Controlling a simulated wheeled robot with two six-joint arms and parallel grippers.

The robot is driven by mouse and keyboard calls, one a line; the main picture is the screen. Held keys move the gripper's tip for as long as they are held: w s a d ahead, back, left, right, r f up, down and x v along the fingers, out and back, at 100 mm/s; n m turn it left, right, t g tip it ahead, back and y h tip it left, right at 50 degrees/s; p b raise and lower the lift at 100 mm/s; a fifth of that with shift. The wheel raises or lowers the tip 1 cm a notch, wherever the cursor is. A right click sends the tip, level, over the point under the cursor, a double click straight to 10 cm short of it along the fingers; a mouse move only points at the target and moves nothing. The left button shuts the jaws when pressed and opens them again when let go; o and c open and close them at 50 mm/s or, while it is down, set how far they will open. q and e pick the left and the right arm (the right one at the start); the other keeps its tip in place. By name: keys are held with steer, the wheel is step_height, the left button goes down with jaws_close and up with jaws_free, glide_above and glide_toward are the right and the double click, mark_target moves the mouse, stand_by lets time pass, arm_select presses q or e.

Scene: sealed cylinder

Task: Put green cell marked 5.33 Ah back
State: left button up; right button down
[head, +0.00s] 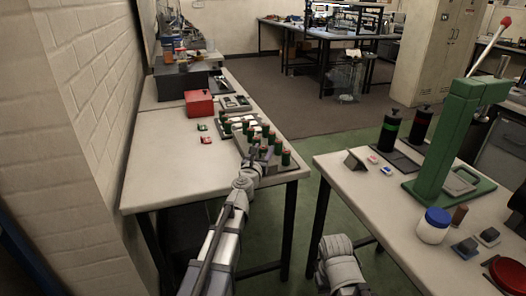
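Several dark green cells with pale ends stand in a grey rack (240,146) on the left table. One green cell (285,158) is at the near right end of the rack, with another green cell (278,146) just behind it. The markings are too small to read, so I cannot tell which is 5.33 Ah. My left gripper (253,164) is at the near end of the rack, close to the front cells. I cannot tell whether its fingers are open or hold a cell. My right arm shows at the bottom, but its gripper is not visible.
The left table's (160,185) near left is clear. The right table holds a green press (450,140), dark cylinders (389,130) and a blue-lidded jar (433,226). A floor gap separates the tables.

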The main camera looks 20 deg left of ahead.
arm_select(q)
steer(key=shift+o, duration=1.1)
steer(key=shift+r, duration=0.1)
steer(key=shift+r, duration=0.15)
steer(key=s, duration=1.2)
